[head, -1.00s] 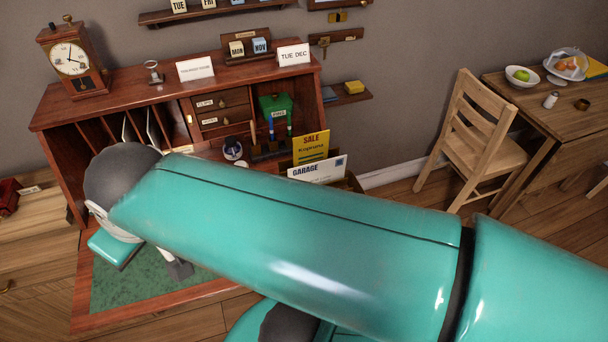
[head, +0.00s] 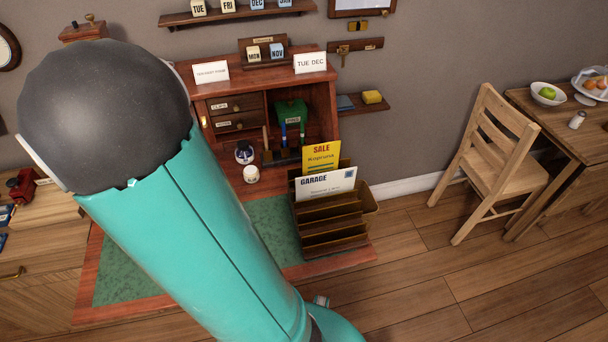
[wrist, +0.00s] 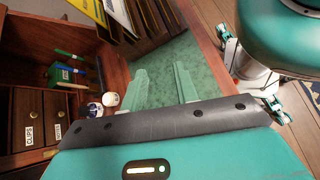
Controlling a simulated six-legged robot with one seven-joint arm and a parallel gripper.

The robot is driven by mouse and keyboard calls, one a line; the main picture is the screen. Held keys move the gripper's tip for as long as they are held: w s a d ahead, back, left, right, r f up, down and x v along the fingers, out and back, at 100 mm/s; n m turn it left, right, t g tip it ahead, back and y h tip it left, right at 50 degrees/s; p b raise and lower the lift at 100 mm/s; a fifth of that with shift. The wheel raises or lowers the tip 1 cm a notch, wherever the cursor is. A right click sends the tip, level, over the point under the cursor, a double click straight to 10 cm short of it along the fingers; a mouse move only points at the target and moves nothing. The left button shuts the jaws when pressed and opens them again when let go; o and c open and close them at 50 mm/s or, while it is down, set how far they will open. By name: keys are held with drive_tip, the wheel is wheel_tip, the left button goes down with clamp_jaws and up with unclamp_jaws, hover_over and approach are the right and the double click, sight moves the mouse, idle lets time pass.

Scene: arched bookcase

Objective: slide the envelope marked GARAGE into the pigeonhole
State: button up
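The white envelope marked GARAGE (head: 325,186) stands upright in the stepped wooden letter rack (head: 335,222), in front of a yellow SALE envelope (head: 322,157). The rack sits at the right end of the desk. In the wrist view, my gripper (wrist: 160,86) is open and empty over the green desk mat (wrist: 158,62), with its two fingers apart. The rack shows at the top of that view (wrist: 150,22), clear of the fingers. In the head view my gripper and the upright pigeonholes on the desk's left are hidden behind my arm.

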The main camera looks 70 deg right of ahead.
sight(306, 187)
drive_tip(key=s+d+f+n+g+h, duration=0.35)
drive_tip(key=d+f+g, duration=0.3)
drive_tip(key=d, duration=0.35)
drive_tip(key=x, duration=1.4)
drive_tip(key=shift+s+r, duration=0.3)
clamp_jaws()
